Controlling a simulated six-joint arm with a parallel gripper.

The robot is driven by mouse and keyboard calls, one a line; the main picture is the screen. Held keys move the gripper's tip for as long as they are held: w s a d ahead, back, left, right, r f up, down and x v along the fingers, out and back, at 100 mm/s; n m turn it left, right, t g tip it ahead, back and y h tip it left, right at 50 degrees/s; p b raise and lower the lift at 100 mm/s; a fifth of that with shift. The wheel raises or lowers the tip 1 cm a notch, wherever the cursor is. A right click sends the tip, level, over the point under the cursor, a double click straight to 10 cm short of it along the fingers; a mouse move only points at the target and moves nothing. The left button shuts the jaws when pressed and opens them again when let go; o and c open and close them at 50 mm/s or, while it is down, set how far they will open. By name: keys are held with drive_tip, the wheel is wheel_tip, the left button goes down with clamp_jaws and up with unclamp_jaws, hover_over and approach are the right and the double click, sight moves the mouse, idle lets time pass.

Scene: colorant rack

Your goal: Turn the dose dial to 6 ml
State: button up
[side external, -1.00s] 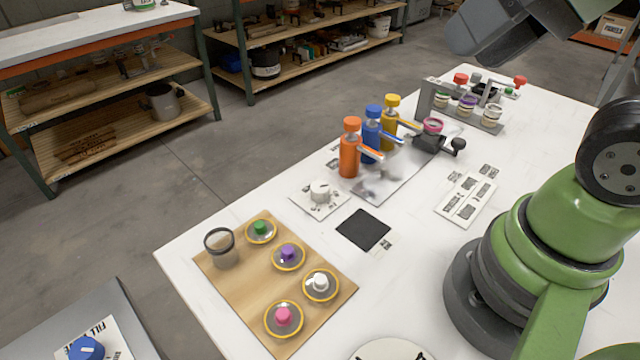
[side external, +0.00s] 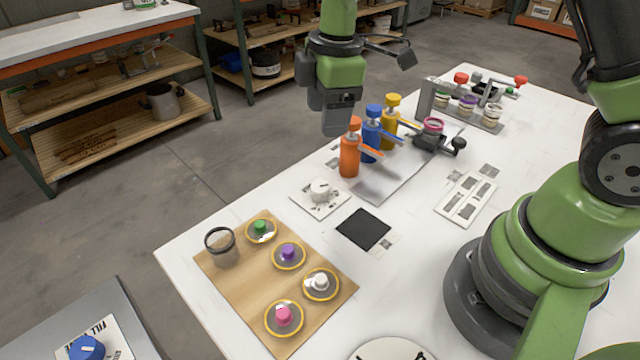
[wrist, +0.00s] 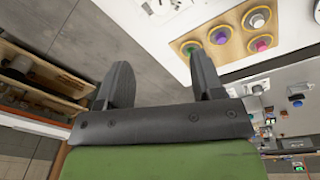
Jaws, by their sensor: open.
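A white dial (side external: 320,190), which I take as the dose dial, sits on a pale marked plate (side external: 308,204) on the white table, beside the orange bottle. Its scale marks are too small to read, so I cannot tell its setting. My gripper (side external: 338,128) hangs in the air behind and above the dial, near the orange bottle, clear of the dial. In the wrist view its two fingers (wrist: 162,72) are apart with nothing between them.
Orange (side external: 349,155), blue (side external: 371,135) and yellow (side external: 391,120) pump bottles stand close to the dial. A wooden board (side external: 240,280) with several coloured knobs and a cup (side external: 221,248) is in front. A blue knob (side external: 87,348) sits on a separate grey surface. A black pad (side external: 363,229) lies flat.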

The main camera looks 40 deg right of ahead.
sight(320, 186)
drive_tip(key=f+n, duration=0.1)
drive_tip(key=f, duration=0.1)
drive_tip(key=f+n, duration=0.1)
drive_tip(key=f, duration=0.1)
drive_tip(key=w+f+n+g, duration=0.1)
drive_tip(key=f, duration=0.1)
drive_tip(key=shift+w+a+f, duration=0.1)
drive_tip(key=shift+a+f, duration=0.05)
drive_tip(key=shift+f, duration=0.1)
wheel_tip(320, 186, down, 10)
drive_tip(key=shift+r, duration=0.25)
drive_tip(key=c, duration=0.9)
